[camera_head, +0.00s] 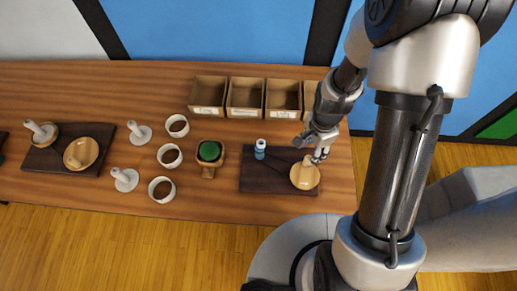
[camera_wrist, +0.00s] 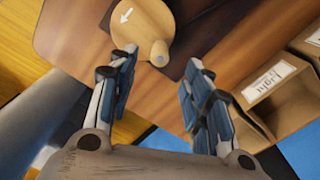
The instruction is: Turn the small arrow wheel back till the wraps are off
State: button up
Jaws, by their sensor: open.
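A small light-wood wheel (camera_head: 305,178) with an upright peg lies at the right end of a dark board (camera_head: 262,186). In the wrist view the wheel (camera_wrist: 140,22) shows a white arrow on its face and its round peg (camera_wrist: 158,52) near the rim. My gripper (camera_wrist: 160,64) is open, its two blue-padded fingers apart on either side of the peg's line, with nothing between them. In the head view my gripper (camera_head: 319,152) is just above and beside the wheel. A small blue-and-white upright piece (camera_head: 260,149) stands on the same board; any wraps on it are too small to tell.
Open wooden boxes (camera_head: 246,98) with labels stand behind the board. Another wooden wheel (camera_head: 81,154) lies on a dark board at far left.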

aim_at(309, 158)
jog(key=shift+f+b, duration=3)
jog(key=shift+f, duration=1.15)
